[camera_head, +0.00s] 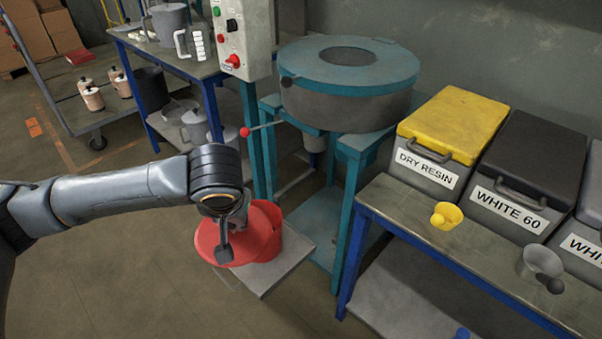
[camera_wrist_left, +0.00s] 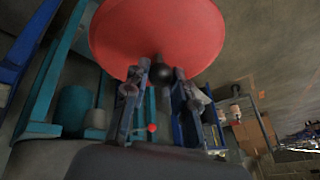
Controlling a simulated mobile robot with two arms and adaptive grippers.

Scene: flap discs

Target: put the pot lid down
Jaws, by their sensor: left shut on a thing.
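The red round pot lid (camera_head: 240,248) is in my left gripper (camera_head: 224,246), at the centre-left of the head view. In the left wrist view the lid's smooth red face (camera_wrist_left: 158,30) fills the top, and the left gripper's fingers (camera_wrist_left: 161,76) close on its black knob (camera_wrist_left: 161,70). A red pot (camera_head: 290,243) stands behind and right of the lid on a grey slab. The lid overlaps the pot in the picture; I cannot tell whether they touch. My right gripper is not in view.
The grey slab (camera_head: 268,286) lies beside a teal machine stand (camera_head: 350,220) with a round drum. A red-knobbed lever (camera_head: 262,128) sticks out above my left wrist. A blue-legged bench (camera_head: 410,222) with bins is at right. Floor at lower left is clear.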

